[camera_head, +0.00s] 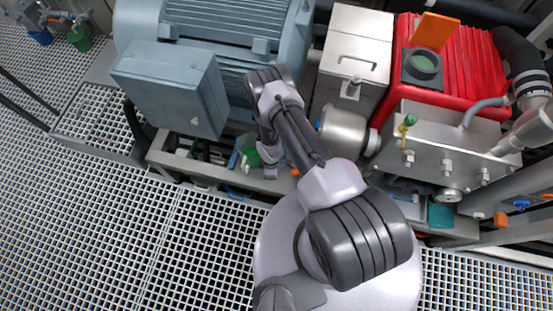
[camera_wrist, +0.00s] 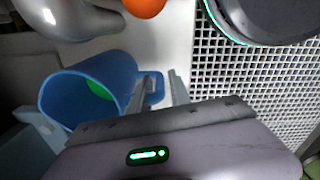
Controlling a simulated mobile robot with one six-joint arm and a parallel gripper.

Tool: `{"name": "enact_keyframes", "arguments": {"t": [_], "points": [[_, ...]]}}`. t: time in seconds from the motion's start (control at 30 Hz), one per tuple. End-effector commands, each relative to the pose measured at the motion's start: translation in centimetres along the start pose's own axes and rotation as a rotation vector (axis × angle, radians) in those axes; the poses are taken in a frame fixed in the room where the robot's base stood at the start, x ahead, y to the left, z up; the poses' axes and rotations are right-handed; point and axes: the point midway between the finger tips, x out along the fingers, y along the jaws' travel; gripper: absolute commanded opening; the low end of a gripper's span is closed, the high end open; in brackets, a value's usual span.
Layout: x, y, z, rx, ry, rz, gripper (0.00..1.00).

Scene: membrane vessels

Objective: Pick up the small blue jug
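The blue jug (camera_wrist: 88,92) lies in the left half of the wrist view, its mouth facing left and green showing inside. Its handle (camera_wrist: 157,88) sticks out on the right side. My gripper (camera_wrist: 160,88) is open, with one finger on each side of the handle. A gap shows between the handle and the right finger; I cannot tell whether the left finger touches the jug. In the head view, my arm reaches down to the machine frame, where small blue and green items (camera_head: 249,157) show beside it. My fingers are not clear there.
A grey motor (camera_head: 230,40), a red unit (camera_head: 460,75) and a steel pump housing (camera_head: 345,130) crowd around my arm. An orange knob (camera_wrist: 145,6) and a rounded metal part (camera_wrist: 68,18) are close in the wrist view. The grating floor (camera_head: 90,200) is open at left.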

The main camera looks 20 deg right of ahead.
Motion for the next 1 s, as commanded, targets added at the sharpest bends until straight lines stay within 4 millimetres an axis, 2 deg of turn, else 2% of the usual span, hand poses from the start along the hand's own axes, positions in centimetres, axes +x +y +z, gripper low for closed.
{"name": "enact_keyframes", "arguments": {"t": [0.03,0.13,0.17,1.0], "points": [[-0.11,0.0,0.0,0.0,0.0,0.0,0.23],[-0.13,0.0,0.0,0.0,0.0,0.0,0.04],[-0.13,-0.01,0.0,0.0,0.0,0.0,0.0],[-0.15,0.01,-0.01,-0.001,0.0,0.0,0.0]]}}
